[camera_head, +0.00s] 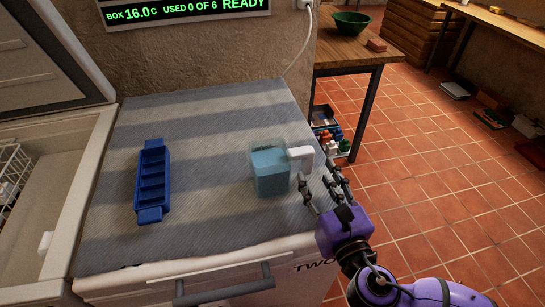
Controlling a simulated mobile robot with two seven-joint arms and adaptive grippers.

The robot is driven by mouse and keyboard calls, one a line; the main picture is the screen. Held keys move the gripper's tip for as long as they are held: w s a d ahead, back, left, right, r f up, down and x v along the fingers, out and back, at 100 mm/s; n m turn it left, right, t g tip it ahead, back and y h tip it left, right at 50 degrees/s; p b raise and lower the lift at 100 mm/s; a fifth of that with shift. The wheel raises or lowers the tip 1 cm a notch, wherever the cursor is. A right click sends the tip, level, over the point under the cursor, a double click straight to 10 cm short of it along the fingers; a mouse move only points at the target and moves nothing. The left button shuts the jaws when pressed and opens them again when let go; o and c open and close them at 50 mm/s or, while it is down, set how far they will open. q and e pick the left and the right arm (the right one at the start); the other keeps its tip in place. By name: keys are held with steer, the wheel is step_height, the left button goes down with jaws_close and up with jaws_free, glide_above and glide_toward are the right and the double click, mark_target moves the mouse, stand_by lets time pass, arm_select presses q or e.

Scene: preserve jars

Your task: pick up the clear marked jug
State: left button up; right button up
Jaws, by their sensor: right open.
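The clear jug (271,170) holds light blue liquid and stands upright on the grey ribbed mat. Its white handle (301,154) sticks out to the right. Any marks on its wall are too small to make out. My right gripper (317,179) is open, its dark fingers just below and right of the handle in the picture. Nothing shows between the fingers. I cannot tell whether a fingertip touches the handle. My left gripper is out of view.
A blue compartment tray (152,181) lies on the mat (209,190), left of the jug, with clear mat between. An open chest (85,185) is at the left. A wooden table (345,58) with a green bowl (351,22) stands behind right.

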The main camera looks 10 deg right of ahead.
mark_target(310, 162)
steer(key=shift+w+r, duration=0.1)
steer(key=shift+w, duration=0.35)
steer(key=shift+w+r, duration=0.2)
steer(key=shift+w, duration=0.7)
steer(key=w, duration=0.3)
steer(key=shift+w+a+f+p, duration=0.1)
steer(key=shift+w+p, duration=0.25)
steer(key=shift+w, duration=0.25)
jaws_close()
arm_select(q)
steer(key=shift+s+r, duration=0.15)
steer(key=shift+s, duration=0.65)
